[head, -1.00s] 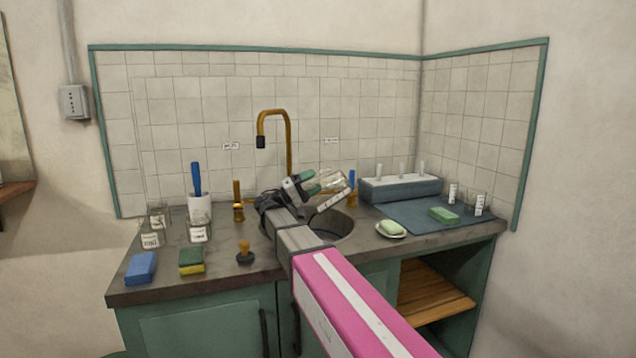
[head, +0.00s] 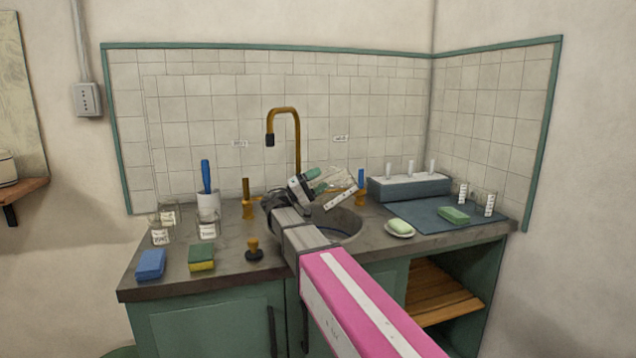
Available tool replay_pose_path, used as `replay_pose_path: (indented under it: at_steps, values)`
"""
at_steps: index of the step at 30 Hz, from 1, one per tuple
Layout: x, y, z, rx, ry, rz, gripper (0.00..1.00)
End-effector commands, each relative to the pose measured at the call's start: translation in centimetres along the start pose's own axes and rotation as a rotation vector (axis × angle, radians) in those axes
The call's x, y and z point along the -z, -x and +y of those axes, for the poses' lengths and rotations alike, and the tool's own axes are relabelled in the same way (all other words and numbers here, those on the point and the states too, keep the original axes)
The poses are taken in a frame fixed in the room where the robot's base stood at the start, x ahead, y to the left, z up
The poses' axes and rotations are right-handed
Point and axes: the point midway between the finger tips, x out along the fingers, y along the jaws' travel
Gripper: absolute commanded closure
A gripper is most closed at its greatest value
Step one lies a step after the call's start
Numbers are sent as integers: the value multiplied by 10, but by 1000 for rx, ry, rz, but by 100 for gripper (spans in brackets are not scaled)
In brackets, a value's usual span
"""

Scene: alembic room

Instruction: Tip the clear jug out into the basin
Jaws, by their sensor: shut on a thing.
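The clear jug (head: 341,182) is held tilted above the basin (head: 345,228), its mouth toward the right. It is a see-through vessel with a white label strip on its lower side. My gripper (head: 313,185) is shut on it from the left. A green part shows between the jaws, and I cannot tell whether it belongs to the jug. The basin is a round sunken bowl in the dark counter, partly hidden by my arm. I cannot make out any liquid in the jug or falling from it.
A brass tap (head: 297,140) rises behind the basin. Labelled glass jars (head: 160,230), a blue sponge (head: 151,264) and a green-yellow sponge (head: 201,258) stand left. A soap dish (head: 399,230), a blue mat (head: 430,219) and a grey peg rack (head: 410,188) are right.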

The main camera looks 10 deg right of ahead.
Motion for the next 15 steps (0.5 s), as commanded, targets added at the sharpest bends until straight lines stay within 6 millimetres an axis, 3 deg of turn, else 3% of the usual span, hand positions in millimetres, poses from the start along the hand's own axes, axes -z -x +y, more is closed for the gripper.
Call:
replay_pose_path:
  at_steps: [15]
  values:
    - [3,-4,8,469,-3,-149,100]
